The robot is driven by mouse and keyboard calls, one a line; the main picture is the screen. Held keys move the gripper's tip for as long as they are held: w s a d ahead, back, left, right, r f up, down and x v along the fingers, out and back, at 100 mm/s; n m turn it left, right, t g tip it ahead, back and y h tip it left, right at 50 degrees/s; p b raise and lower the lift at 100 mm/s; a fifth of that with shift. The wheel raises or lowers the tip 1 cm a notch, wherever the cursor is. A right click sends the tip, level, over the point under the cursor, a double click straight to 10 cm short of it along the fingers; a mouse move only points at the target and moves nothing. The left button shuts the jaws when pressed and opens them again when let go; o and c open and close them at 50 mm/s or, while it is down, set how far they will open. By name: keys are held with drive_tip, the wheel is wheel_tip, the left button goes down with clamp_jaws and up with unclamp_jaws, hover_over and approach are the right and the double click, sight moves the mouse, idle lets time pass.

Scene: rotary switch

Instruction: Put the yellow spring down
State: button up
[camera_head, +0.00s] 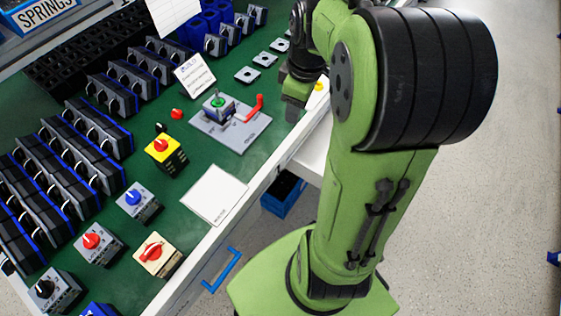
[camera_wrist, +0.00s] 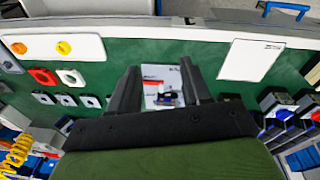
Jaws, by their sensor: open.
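My gripper (camera_wrist: 160,84) is open in the wrist view, its two dark fingers apart with nothing seen held between them. In the head view my gripper (camera_head: 293,108) is partly hidden by its own wrist and hangs over the bench's right edge side. Beyond the fingers lies a grey fixture plate (camera_wrist: 152,72), which also shows in the head view (camera_head: 236,139). It bears a small switch part with a green centre (camera_head: 217,102) and a red handle (camera_head: 255,107). A yellow coil (camera_wrist: 18,150) shows at the lower left of the wrist view; I cannot tell if it is the task's spring.
A small sign (camera_head: 194,75) stands behind the plate. Bare green surface lies around the plate.

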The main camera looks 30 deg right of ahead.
drive_tip(key=s+a+r+m+t, duration=0.3)
drive_tip(key=s+a+m, duration=0.4)
drive_tip(key=s+a, duration=0.6)
drive_tip(key=shift+s+r+t, duration=0.35)
drive_tip(key=shift+r+t, duration=0.05)
drive_tip(key=shift+r, duration=0.5)
wheel_tip(320, 180, up, 11)
drive_tip(key=p, duration=1)
drive_tip(key=shift+p, duration=0.4)
